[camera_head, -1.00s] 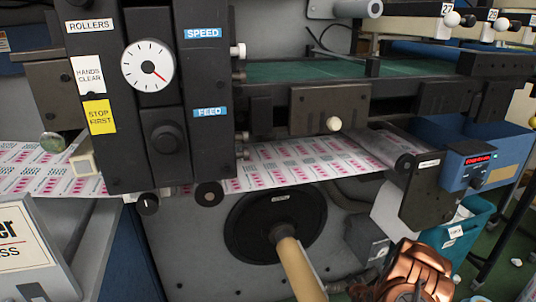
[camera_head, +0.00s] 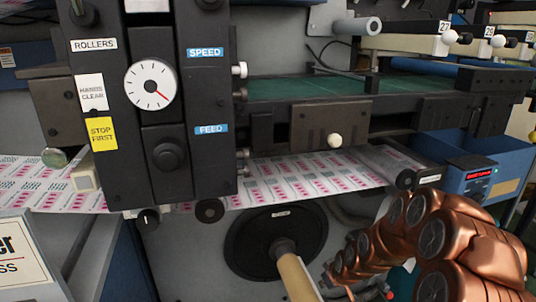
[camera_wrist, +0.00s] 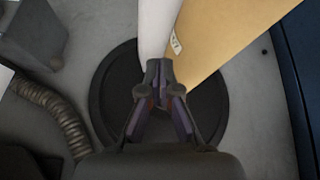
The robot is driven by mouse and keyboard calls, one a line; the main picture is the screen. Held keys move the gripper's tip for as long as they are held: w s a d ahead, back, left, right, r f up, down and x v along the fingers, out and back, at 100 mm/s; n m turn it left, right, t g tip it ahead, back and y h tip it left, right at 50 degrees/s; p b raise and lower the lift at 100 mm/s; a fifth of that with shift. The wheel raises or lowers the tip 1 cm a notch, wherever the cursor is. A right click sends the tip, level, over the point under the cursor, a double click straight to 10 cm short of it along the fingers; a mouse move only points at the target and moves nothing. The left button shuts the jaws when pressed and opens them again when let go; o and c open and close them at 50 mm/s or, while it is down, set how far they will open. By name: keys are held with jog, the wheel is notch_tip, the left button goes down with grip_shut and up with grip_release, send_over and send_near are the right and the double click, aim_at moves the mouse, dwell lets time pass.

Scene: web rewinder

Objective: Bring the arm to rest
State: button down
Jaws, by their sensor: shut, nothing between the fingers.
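My gripper (camera_wrist: 159,72) shows in the wrist view with its dark fingertips together and nothing between them. Behind the fingertips in that view are a tan roll or core (camera_wrist: 215,38) with a small white label and a pale strip (camera_wrist: 158,25) beside it. I cannot tell from the picture whether the fingers touch them. In the head view my copper-coloured arm reaches in at the lower right; the gripper itself cannot be made out clearly there.
The web rewinder has a black panel with a dial (camera_head: 151,84) and a printed web (camera_head: 290,178) running across it. Below are a black disc (camera_head: 262,240) and a tan core (camera_head: 296,276). A ribbed hose (camera_wrist: 55,112) lies left in the wrist view.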

jog(key=shift+m+g, duration=0.3)
jog(key=shift+g, duration=0.5)
jog(key=s+r, duration=0.2)
jog(key=s, duration=0.1)
jog(key=s+a+r, duration=0.1)
jog(key=s+r, duration=0.2)
jog(key=shift+s+a+r, duration=0.15)
jog(key=s+d+r+m+g+h, duration=0.15)
jog(key=s+r, duration=0.35)
jog(key=s, duration=0.7)
jog(key=s+r+m+g, duration=0.25)
jog(key=s+r, duration=0.25)
jog(key=s, duration=0.8)
jog(key=s+r+m+g+h, duration=0.1)
jog(key=s+r+g, duration=0.3)
jog(key=s, duration=0.8)
notch_tip(320, 180, up, 19)
jog(key=w+t+p, duration=0.1)
jog(key=t+p, duration=0.1)
jog(key=p, duration=1.5)
jog(key=shift+d+y, duration=0.1)
jog(key=shift+y, duration=0.15)
